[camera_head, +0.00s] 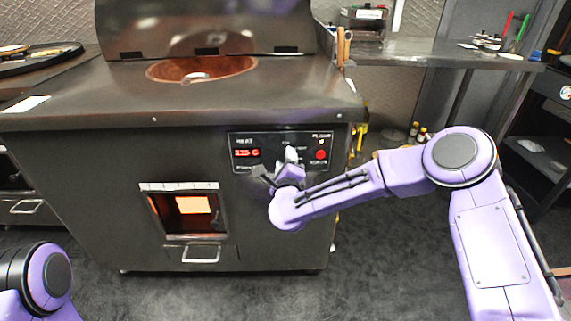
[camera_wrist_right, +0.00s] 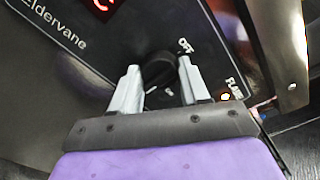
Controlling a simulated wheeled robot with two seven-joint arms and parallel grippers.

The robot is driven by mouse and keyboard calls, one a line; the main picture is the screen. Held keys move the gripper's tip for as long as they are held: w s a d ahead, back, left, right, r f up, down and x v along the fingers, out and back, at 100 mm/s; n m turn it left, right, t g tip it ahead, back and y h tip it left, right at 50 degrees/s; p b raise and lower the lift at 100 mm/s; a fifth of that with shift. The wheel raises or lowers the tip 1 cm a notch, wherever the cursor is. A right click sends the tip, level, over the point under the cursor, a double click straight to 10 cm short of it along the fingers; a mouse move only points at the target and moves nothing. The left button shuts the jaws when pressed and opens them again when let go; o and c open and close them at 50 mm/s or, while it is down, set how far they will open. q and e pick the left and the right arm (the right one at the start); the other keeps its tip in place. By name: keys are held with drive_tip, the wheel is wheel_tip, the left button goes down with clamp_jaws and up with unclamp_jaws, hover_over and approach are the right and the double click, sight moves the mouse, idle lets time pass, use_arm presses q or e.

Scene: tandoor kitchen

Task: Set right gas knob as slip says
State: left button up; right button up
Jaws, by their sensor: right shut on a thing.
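The control panel (camera_head: 240,140) is a black plate on the front of the steel tandoor, with a red lit display and a red button. My right gripper (camera_head: 276,162) is at this panel and hides part of it. In the right wrist view, a dark round knob (camera_wrist_right: 158,68) sits between the two grey fingertips of my right gripper (camera_wrist_right: 158,76), which is shut on it. "OFF" is printed above and right of the knob; smaller marks below it are hard to read. A small white paper (camera_head: 25,104) lies on the left counter; its writing is unreadable. My left gripper is out of view.
The tandoor's open mouth (camera_head: 200,69) is on top, under a raised lid. A lit window (camera_head: 190,208) and a handle (camera_head: 192,254) are lower on its front. A side shelf (camera_head: 430,50) holds small items. The floor in front is clear.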

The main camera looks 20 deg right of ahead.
idle(0.4)
drive_tip(key=o, duration=1)
drive_tip(key=shift+o, duration=0.2)
drive_tip(key=v, duration=1)
drive_tip(key=shift+s, duration=0.25)
drive_tip(key=shift+a, duration=0.1)
